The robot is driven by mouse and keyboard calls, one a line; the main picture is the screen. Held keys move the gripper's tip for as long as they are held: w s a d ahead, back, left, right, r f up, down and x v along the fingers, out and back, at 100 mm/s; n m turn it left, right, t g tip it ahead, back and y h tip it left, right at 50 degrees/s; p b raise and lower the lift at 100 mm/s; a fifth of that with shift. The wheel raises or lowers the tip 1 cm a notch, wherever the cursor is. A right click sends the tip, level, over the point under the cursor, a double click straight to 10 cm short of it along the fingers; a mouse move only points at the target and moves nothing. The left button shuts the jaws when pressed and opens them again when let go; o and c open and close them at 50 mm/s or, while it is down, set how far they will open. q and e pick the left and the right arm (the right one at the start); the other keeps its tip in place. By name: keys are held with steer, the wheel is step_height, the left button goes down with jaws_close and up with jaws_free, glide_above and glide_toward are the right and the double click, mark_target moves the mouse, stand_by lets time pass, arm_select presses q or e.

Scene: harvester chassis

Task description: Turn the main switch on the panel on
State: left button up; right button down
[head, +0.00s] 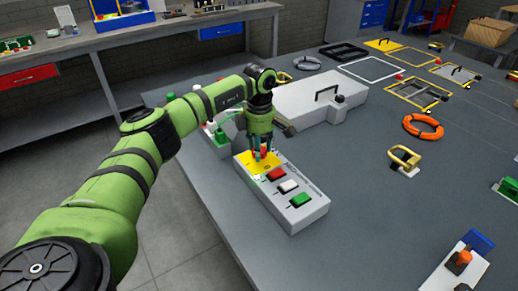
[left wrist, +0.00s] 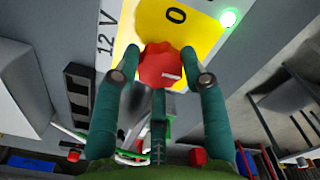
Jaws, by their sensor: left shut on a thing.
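The panel (head: 312,215) is a light grey box on the table in the head view, with a yellow plate (head: 246,163) at its far end. The main switch is a red knob (left wrist: 160,64) with a short white mark on the yellow plate (left wrist: 202,38) in the left wrist view. The mark points roughly to the right of that picture; a "0" is printed above the knob. My left gripper (head: 264,152) points down over the plate, its fingers shut on either side of the knob. Its fingers partly hide the knob and plate. My right gripper is not in view.
Red (head: 277,174), white (head: 288,187) and green (head: 300,199) blocks sit along the panel. A green lamp (left wrist: 228,18) glows by the plate. A grey case (head: 310,101) lies behind; an orange ring (head: 423,126) is at right.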

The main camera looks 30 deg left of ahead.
arm_select(q)
steer(key=shift+d+m, duration=0.15)
steer(key=shift+m, duration=0.35)
steer(key=o, duration=1.2)
steer(key=shift+w, duration=0.1)
steer(key=shift+c, duration=0.2)
steer(key=shift+r, duration=0.1)
steer(key=shift+r, duration=0.35)
step_height(320, 180, up, 11)
steer(key=shift+r, duration=0.1)
